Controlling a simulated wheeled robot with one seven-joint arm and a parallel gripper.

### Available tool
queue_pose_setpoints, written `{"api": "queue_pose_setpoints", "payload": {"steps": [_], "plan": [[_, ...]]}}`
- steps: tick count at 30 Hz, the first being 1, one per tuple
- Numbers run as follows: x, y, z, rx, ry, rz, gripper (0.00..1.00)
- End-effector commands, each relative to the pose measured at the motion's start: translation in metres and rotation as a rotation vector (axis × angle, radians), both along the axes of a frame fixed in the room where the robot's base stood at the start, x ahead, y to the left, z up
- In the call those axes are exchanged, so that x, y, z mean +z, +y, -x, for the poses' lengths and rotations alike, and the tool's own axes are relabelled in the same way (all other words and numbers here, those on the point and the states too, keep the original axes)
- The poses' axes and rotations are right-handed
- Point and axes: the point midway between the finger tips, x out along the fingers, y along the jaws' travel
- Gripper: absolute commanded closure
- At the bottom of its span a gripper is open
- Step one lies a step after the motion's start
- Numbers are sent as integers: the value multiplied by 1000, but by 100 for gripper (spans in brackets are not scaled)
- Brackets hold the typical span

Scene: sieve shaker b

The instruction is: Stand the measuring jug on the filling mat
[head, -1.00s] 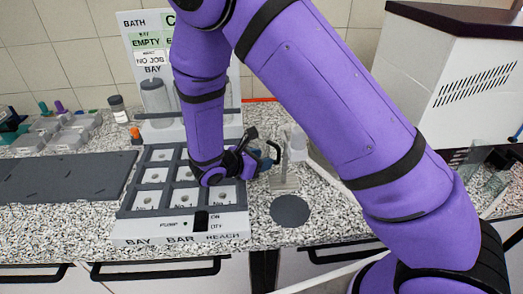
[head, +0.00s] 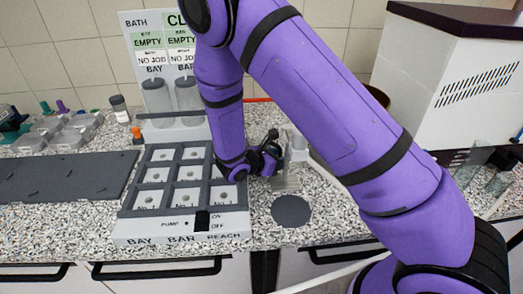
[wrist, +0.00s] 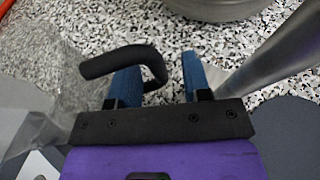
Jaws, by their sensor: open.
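The measuring jug (wrist: 38,85) is clear with a dark curved handle (wrist: 112,62), at the left of the wrist view. My gripper (wrist: 160,82) is open, with its blue fingers apart. The handle bends over the left finger, and its end part shows between the two fingers. I cannot tell whether they touch. In the head view my gripper (head: 270,155) is low over the counter, and I cannot clearly make out the jug there. The filling mat (head: 291,211) is a dark round disc in front and to the right of my gripper. It appears bare.
A grey post (wrist: 268,58) rises close to the right finger. A compartmented bay tray (head: 128,206) lies left of my gripper, with a sign panel behind. A dark flat mat (head: 60,177) is further left. A white cabinet (head: 450,80) stands back right.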

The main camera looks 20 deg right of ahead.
Motion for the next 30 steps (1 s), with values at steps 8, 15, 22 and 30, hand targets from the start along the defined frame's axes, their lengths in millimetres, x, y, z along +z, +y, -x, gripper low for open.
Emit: {"api": "queue_pose_setpoints", "payload": {"steps": [8, 15, 22, 30], "plan": [[0, 0, 0, 0, 0, 0, 100], [1, 0, 0, 0, 0, 0, 100], [10, 0, 0, 0, -2, -1, 100], [41, 0, 0, -2, -3, -1, 100]]}}
